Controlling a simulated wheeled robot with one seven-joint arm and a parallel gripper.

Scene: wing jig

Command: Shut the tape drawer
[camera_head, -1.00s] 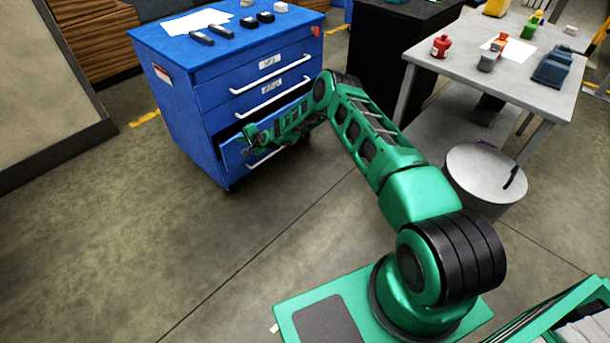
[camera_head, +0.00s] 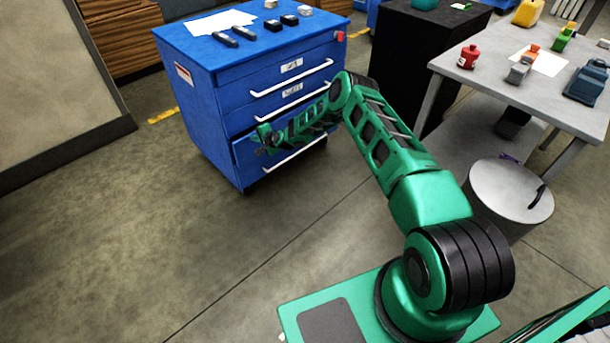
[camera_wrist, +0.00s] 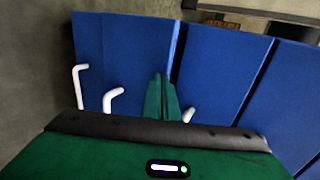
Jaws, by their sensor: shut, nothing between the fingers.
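The blue drawer cabinet (camera_head: 210,110) stands at the upper left in the head view. Its bottom drawer (camera_head: 244,170) sticks out a little, with a dark gap along its top edge; the two drawers above look shut. Its label is hidden behind my arm, and I cannot read the other labels. My gripper (camera_head: 264,137) is shut and empty, right by the upper left part of this drawer's front. I cannot tell whether it touches. In the wrist view my shut fingers (camera_wrist: 162,98) point at the blue drawer fronts (camera_wrist: 125,55), close to a dark gap and white handles.
A sheet of paper (camera_head: 218,23) and several small dark items lie on the cabinet top. A black cabinet (camera_head: 408,60), a grey table (camera_head: 505,92) and a round grey bin (camera_head: 500,195) stand to the right. The floor (camera_head: 130,230) in front of the cabinet is clear.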

